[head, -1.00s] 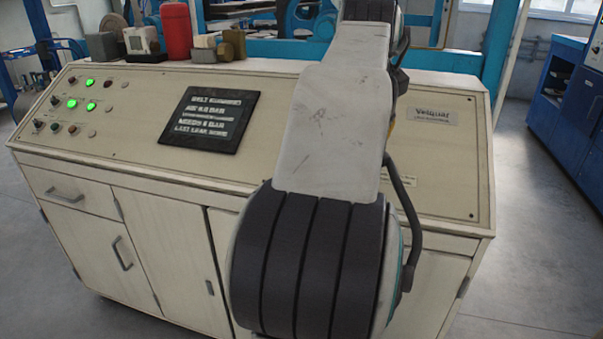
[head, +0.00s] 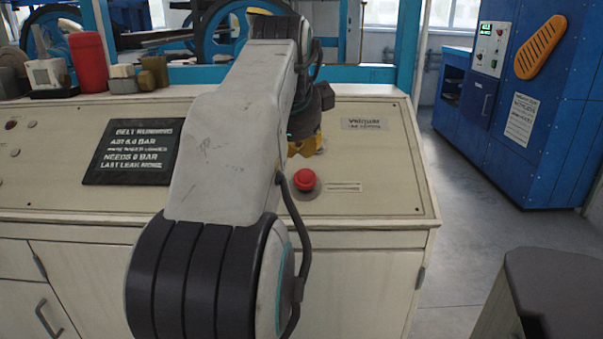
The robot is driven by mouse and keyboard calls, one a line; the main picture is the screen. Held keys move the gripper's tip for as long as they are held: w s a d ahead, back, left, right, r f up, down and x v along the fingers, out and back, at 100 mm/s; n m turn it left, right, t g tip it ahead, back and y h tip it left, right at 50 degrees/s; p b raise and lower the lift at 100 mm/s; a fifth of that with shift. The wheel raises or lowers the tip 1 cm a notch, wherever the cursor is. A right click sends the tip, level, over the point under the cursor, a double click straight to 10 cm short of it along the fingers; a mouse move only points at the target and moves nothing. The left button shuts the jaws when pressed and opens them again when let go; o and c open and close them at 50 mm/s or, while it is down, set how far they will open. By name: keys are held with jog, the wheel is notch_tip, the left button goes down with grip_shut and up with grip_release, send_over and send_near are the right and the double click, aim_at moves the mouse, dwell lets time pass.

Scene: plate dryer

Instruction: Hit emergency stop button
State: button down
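The red emergency stop button (head: 305,180) sits on the sloped cream console panel (head: 385,180), right of my arm, on a round base beside a small label strip. My arm crosses the middle of the head view. My gripper (head: 304,146) shows only in part behind the arm, just above the button in the picture. A yellowish part of it is visible near the panel. Its fingers are mostly hidden, and I cannot tell whether it is open or touches anything.
A dark text display (head: 130,152) lies on the panel at left. A red canister (head: 88,62) and small boxes stand on the console's back ledge. A blue cabinet (head: 540,100) stands at right, a dark-topped object (head: 560,290) at lower right. Grey floor lies between.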

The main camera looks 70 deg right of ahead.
aim_at(304, 184)
jog(key=b+x, duration=0.4)
jog(key=x, duration=1)
jog(key=shift+b, duration=0.4)
jog(key=shift+x, duration=1.05)
jog(key=shift+a+f, duration=0.15)
jog(key=shift+a, duration=0.05)
